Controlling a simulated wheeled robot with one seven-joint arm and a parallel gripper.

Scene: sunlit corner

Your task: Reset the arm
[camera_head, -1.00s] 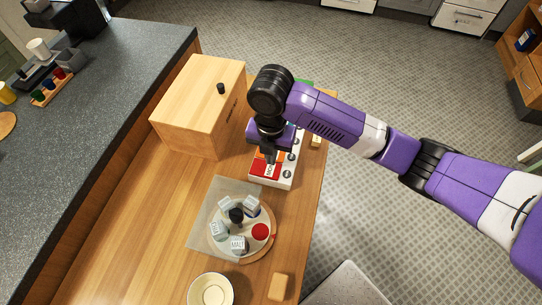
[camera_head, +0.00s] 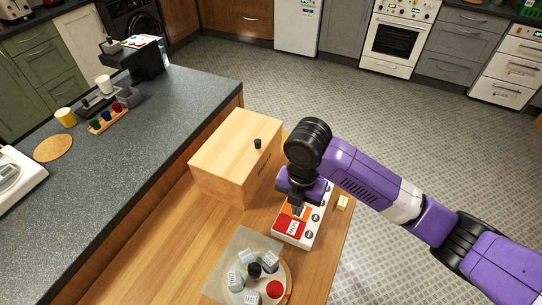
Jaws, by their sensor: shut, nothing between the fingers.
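My gripper (camera_head: 299,208) points down just above the white panel (camera_head: 318,228) with red and orange labels and dark round knobs. Its fingers are shut with nothing seen between them. My purple arm reaches in from the right side of the head view. The fingertips are small here, and I cannot tell whether they touch the panel.
A wooden box (camera_head: 232,150) with a black knob stands left of my gripper. A round tray (camera_head: 283,292) with several labelled containers and a red disc sits in front. A dark counter (camera_head: 140,135) runs along the left. Open floor lies behind the table.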

